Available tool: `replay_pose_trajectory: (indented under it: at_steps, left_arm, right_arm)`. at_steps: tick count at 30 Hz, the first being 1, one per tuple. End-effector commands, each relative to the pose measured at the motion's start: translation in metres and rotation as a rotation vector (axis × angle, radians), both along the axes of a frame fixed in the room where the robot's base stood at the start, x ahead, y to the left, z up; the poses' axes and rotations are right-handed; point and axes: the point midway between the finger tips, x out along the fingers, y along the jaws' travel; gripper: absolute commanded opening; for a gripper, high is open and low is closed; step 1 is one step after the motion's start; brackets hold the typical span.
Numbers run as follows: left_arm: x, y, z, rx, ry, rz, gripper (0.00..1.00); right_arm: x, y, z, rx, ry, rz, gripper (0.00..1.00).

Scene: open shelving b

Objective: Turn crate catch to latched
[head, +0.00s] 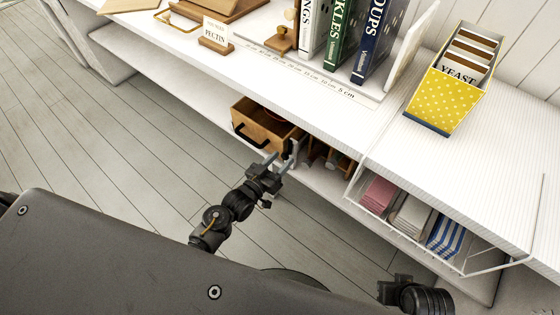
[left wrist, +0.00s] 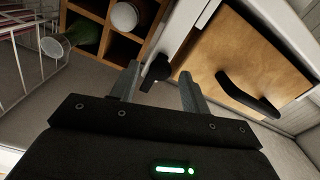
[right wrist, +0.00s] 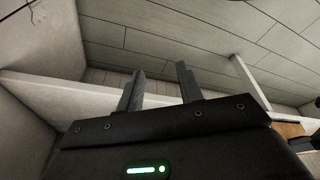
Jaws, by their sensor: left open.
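The catch (left wrist: 157,70) is a small black knob with a short lever, on a pale upright beside a wooden compartment crate (left wrist: 124,46) in the left wrist view. My left gripper (left wrist: 160,82) is open, with one finger on each side of the catch; I cannot tell whether they touch it. In the head view my left gripper (head: 275,162) is at the shelf front, by the wooden drawer box, and hides the catch. My right gripper (right wrist: 158,80) is open and empty under the shelving; it shows partly in the head view (head: 394,281).
A wooden drawer box (head: 265,122) with a black handle (left wrist: 247,95) stands right of the catch in the left wrist view. A wire basket (head: 376,212) with folded cloths hangs to the right in the head view. A yellow dotted box (head: 434,101) stands on the top.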

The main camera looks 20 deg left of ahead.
Motion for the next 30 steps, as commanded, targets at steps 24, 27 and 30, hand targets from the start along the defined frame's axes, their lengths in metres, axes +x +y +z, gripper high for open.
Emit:
replay_pose_trajectory:
  at_steps: [24, 27, 30]
  left_arm:
    - [0.002, -0.001, 0.000, -0.005, 0.003, 0.000, 0.02]
    - [0.002, -0.001, 0.000, -0.023, 0.011, -0.001, 0.02]
    - [0.002, -0.001, 0.001, -0.058, 0.025, 0.000, 0.02]
  right_arm:
    - [0.000, 0.000, 0.002, -0.001, -0.002, 0.000, 0.36]
    - [0.000, -0.001, 0.001, -0.001, 0.000, 0.001, 0.36]
    - [0.002, 0.000, -0.006, -0.002, 0.004, 0.002, 0.36]
